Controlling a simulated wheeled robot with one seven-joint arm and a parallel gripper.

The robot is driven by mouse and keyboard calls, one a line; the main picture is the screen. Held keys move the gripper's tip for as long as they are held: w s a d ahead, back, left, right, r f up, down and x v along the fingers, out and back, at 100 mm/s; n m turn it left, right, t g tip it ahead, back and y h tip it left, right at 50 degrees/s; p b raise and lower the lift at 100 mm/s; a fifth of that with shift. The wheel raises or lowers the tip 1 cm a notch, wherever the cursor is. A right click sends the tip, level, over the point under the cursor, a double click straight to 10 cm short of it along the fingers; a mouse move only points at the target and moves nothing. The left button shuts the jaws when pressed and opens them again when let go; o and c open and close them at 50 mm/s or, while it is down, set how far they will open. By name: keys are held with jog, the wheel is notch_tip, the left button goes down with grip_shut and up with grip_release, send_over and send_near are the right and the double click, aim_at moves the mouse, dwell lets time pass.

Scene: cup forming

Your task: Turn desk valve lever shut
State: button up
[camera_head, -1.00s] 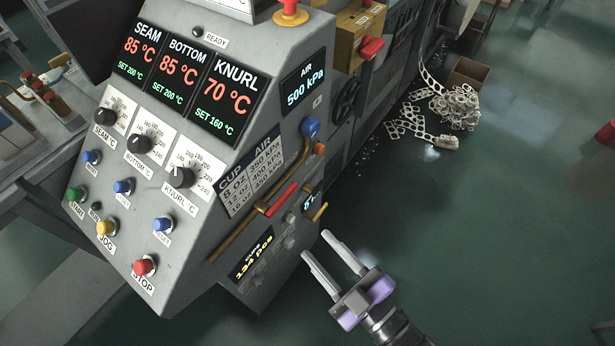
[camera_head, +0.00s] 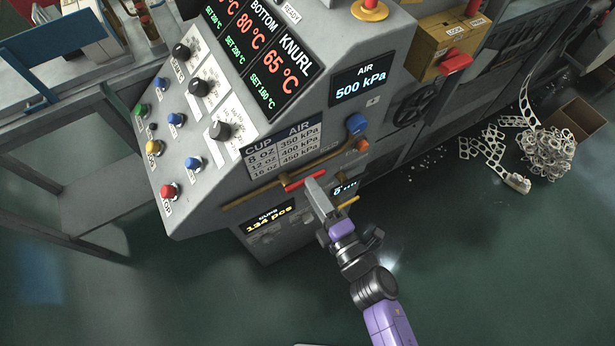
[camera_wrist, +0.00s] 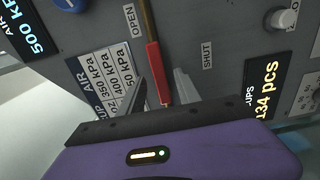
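The valve lever has a red handle (camera_head: 305,181) and lies along a brass pipe (camera_head: 250,196) on the side of the grey console. In the wrist view the red handle (camera_wrist: 157,73) is in line with the pipe, between an OPEN label (camera_wrist: 131,20) and a SHUT label (camera_wrist: 207,55). My gripper (camera_head: 318,188) is at the lever in the head view. In the wrist view my gripper (camera_wrist: 160,85) is open, with one finger on each side of the red handle. The fingers look apart from it; contact cannot be told.
A blue knob (camera_head: 356,124) and an orange part (camera_head: 362,145) sit above the lever. A yellow lever (camera_head: 348,202) is close to my gripper on the right. The panel carries several knobs, buttons and a red stop button (camera_head: 169,191). Scrap (camera_head: 545,150) lies on the floor, right.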

jog(key=shift+x, duration=1.85)
grip_shut()
